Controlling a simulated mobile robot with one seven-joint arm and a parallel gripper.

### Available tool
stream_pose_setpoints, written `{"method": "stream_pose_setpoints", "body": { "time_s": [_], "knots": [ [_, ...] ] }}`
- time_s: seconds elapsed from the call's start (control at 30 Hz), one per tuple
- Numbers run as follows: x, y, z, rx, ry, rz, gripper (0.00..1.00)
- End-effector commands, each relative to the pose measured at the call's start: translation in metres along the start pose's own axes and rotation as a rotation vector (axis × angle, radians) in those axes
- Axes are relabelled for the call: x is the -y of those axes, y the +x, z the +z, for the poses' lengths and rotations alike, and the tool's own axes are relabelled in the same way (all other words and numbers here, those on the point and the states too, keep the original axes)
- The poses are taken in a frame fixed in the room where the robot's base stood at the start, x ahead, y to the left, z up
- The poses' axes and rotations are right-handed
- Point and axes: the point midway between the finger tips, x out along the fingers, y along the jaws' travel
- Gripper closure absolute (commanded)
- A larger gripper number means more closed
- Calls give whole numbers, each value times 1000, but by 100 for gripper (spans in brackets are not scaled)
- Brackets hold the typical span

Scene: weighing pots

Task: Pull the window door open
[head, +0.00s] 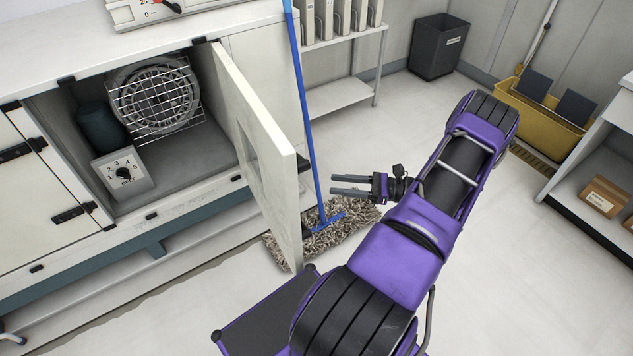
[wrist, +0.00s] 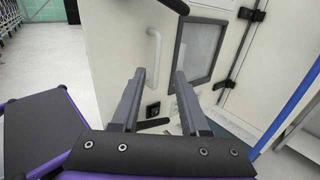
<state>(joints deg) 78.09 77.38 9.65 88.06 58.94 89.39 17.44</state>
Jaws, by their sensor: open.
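The window door (head: 270,165) is a cream panel on the cabinet, standing wide open and swung out from the compartment. In the wrist view I see its outer face, with a grey-framed window (wrist: 200,50) and a white bar handle (wrist: 153,60). My gripper (head: 333,184) is open and empty, right of the door in the head view, fingers pointing towards it. In the wrist view the fingertips (wrist: 160,74) appear in front of the door, near the handle and window frame. I cannot tell whether they touch it. The handle is hidden in the head view.
A mop (head: 322,237) with a blue handle stands by the door, close to my gripper. The open compartment holds a caged fan (head: 155,95) and a dial box (head: 124,174). A shelf rack (head: 340,93) stands behind.

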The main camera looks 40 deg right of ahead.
Motion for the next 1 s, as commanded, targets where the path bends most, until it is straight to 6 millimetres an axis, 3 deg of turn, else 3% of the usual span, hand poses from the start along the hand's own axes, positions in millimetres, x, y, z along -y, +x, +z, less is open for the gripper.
{"method": "stream_pose_setpoints", "body": {
  "time_s": [0.1,0.3,1.0],
  "knots": [
    [1,-25,-1,-1,0,-3,55],
    [1,-47,0,0,-1,-1,55],
    [0,-51,0,-2,-1,3,55]
  ]
}}
